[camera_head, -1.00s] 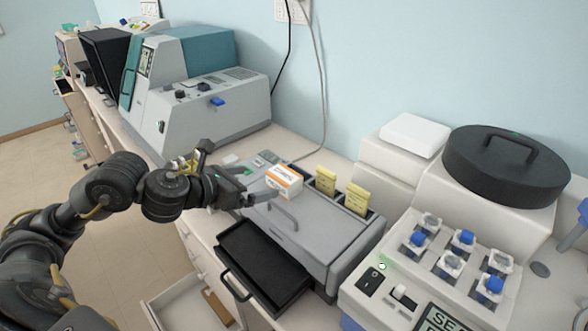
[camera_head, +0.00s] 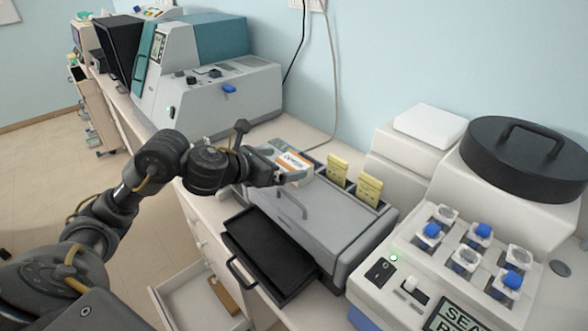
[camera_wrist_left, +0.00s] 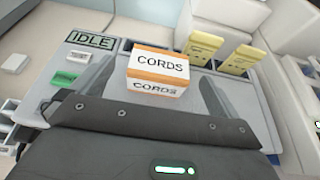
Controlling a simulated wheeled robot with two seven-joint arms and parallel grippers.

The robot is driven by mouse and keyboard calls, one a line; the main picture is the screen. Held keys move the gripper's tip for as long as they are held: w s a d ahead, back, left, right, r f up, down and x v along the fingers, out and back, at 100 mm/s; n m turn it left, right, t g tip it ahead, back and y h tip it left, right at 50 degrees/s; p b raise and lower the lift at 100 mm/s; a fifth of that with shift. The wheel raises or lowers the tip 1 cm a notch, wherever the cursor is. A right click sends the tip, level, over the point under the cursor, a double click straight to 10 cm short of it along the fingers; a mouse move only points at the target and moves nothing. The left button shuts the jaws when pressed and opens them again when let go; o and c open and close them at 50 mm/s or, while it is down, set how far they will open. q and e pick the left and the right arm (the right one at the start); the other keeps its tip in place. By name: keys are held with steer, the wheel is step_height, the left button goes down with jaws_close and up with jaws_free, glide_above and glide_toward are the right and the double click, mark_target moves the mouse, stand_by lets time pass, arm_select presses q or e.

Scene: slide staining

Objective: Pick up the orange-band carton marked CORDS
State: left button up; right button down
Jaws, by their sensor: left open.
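The white carton with an orange band (camera_head: 294,162), marked CORDS, sits on top of the grey staining machine near its back left part. In the left wrist view the carton (camera_wrist_left: 158,70) is centred just ahead of my gripper, its label readable on two faces. My left gripper (camera_head: 288,175) is open, with its fingers reaching toward the carton. In the left wrist view the two fingers (camera_wrist_left: 178,103) show as grey shapes on either side of the carton's lower part, partly behind the gripper body. Whether they touch it I cannot tell. My right gripper is not seen.
Yellow cards (camera_head: 369,188) stand in slots right of the carton. A black drawer tray (camera_head: 268,255) is pulled out below. A display reading IDLE (camera_wrist_left: 91,40) lies left of the carton. A machine with blue-capped holders (camera_head: 432,230) stands to the right.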

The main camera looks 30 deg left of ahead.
mark_target(292, 162)
arm_select(q)
steer(key=x, duration=0.5)
steer(key=shift+d+p, duration=0.1)
steer(key=shift+p, duration=0.2)
steer(key=c, duration=1)
